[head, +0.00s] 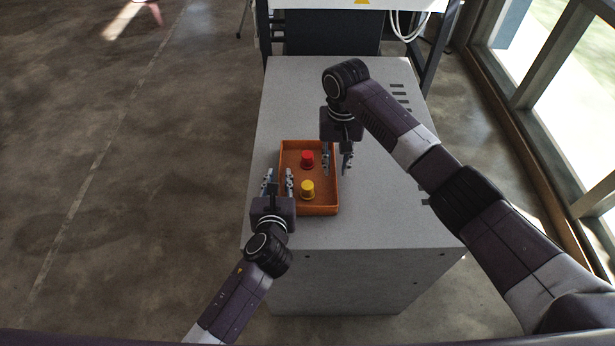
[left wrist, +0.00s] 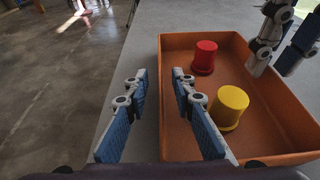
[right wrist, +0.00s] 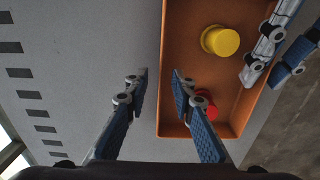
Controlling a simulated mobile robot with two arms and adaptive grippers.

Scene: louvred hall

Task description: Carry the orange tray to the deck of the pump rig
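The orange tray (head: 320,210) sits on the grey cabinet top and holds a red cup-like piece (head: 307,158) and a yellow one (head: 307,189). My left gripper (head: 277,176) is open at the tray's left side, its fingers on either side of the left wall in the left wrist view (left wrist: 158,85). My right gripper (head: 338,165) is open at the tray's right side, with the right wall between its fingers in the right wrist view (right wrist: 160,85). Neither gripper visibly pinches the wall. I cannot identify the pump rig's deck with certainty.
The grey cabinet (head: 380,215) has free top surface behind and right of the tray, with dark slots at its right edge. A dark-framed structure with a white panel (head: 345,3) and hanging cables stands beyond it. Windows (head: 560,70) line the right; open floor (head: 120,180) lies left.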

